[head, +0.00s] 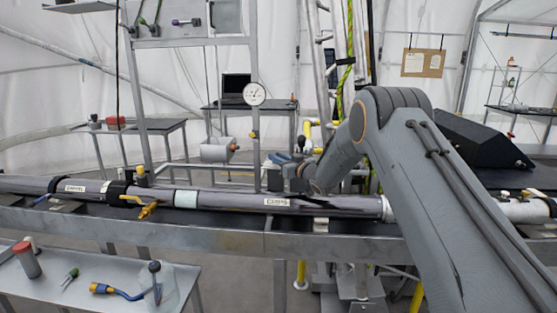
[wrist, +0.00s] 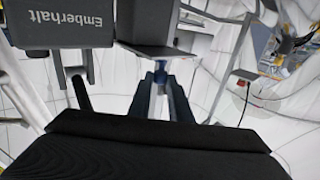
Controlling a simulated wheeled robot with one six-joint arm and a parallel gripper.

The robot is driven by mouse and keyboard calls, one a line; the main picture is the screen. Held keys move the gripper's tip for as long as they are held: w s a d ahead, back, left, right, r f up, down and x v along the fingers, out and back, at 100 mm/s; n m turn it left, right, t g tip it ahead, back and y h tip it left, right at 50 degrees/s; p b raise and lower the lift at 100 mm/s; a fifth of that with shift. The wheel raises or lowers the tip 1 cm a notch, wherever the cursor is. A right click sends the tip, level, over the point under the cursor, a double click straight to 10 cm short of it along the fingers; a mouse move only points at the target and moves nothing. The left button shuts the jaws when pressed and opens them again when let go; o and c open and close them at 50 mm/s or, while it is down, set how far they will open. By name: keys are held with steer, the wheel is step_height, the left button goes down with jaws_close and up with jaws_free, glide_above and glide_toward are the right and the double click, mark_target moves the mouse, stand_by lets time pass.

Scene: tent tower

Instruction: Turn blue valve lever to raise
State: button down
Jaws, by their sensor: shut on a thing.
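The blue valve lever (head: 280,158) shows as a small blue shape just above the long grey pipe, at the left end of my arm in the head view. My gripper (head: 294,166) is at it and covers part of it. In the wrist view my gripper (wrist: 160,98) has its two dark fingers close together, shut on a narrow bluish piece (wrist: 157,84) that appears to be the lever. The lever's pivot is hidden, and its exact angle cannot be told.
The long pipe (head: 235,199) runs along a metal rail with a yellow valve (head: 147,209). A round gauge (head: 254,93) stands on a post behind. A side table (head: 75,270) at front left holds several small items. A ladder and yellow-green rope (head: 350,45) stand behind my arm.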

steer(key=a+m+t+h+b, duration=0.1)
steer(key=m+h+b, duration=0.1)
steer(key=h, duration=0.1)
steer(key=a+m+t+h+b, duration=0.2)
steer(key=h, duration=0.1)
steer(key=shift+a+f+m, duration=0.1)
steer(key=shift+a+m, duration=0.1)
steer(key=shift+m, duration=0.1)
steer(key=h, duration=0.1)
steer(key=a+m+h+b, duration=0.1)
steer(key=m+t+h, duration=0.1)
steer(key=shift+w+a+h, duration=0.2)
steer(key=shift+w+h, duration=0.05)
steer(key=shift+h, duration=0.15)
steer(key=shift+w+a+m+h+b, duration=0.2)
steer(key=shift+m+h+b, duration=0.1)
steer(key=shift+m+h, duration=0.65)
steer(key=shift+r+h, duration=0.25)
steer(key=shift+h, duration=0.1)
steer(key=c, duration=1.6)
jaws_free()
steer(key=shift+c, duration=0.2)
steer(key=shift+f, duration=0.1)
steer(key=s+b, duration=0.1)
steer(key=s, duration=0.6)
steer(key=shift+s+a+b, duration=0.25)
steer(key=shift+s+b, duration=0.1)
steer(key=shift+b, duration=0.05)
